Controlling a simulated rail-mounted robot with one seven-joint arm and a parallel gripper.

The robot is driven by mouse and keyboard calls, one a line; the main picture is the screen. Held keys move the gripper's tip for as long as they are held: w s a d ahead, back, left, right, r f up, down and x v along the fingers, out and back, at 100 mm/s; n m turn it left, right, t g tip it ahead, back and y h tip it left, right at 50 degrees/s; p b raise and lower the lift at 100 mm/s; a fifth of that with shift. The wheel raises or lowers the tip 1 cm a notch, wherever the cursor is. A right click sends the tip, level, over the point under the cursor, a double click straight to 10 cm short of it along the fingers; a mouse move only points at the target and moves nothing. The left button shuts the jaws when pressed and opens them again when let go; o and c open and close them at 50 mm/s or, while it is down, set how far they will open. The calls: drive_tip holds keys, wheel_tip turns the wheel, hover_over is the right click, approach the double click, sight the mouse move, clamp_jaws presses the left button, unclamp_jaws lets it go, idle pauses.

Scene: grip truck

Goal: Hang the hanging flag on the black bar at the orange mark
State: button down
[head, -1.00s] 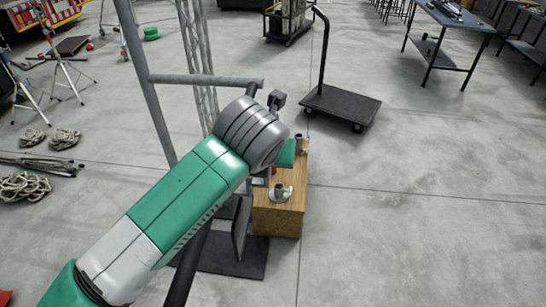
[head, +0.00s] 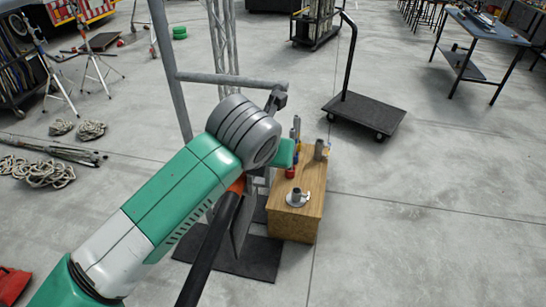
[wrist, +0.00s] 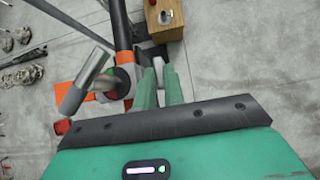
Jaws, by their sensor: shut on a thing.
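The black bar (head: 207,256) slants up from the bottom of the head view to an orange mark (head: 237,185), partly behind my arm. My gripper (wrist: 160,82) is in the wrist view, its two green fingers shut on a narrow pale piece (wrist: 158,64). This looks like part of the hanging flag, most of which is hidden. A thin dark grey panel (head: 244,228) beside the bar in the head view may be the flag; I cannot tell whether it touches the bar.
A wooden crate (head: 297,217) with small fittings on it stands right of the bar. A grey pipe (head: 232,79) crosses above my wrist, close to my arm. A black flat cart (head: 365,114) stands at the back right. Coiled ropes (head: 45,173) lie left. Open floor is at right.

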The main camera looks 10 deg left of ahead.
drive_tip(key=shift+a+r, duration=0.1)
drive_tip(key=shift+a, duration=0.05)
drive_tip(key=shift+f, duration=0.3)
idle(0.4)
drive_tip(key=shift+f+b, duration=0.85)
drive_tip(key=shift+b, duration=0.05)
drive_tip(key=c, duration=1.4)
unclamp_jaws()
drive_tip(key=shift+f, duration=0.1)
drive_tip(key=v, duration=0.7)
drive_tip(key=shift+s+r+p, duration=0.25)
drive_tip(key=shift+r+p, duration=0.1)
drive_tip(key=shift+p, duration=0.05)
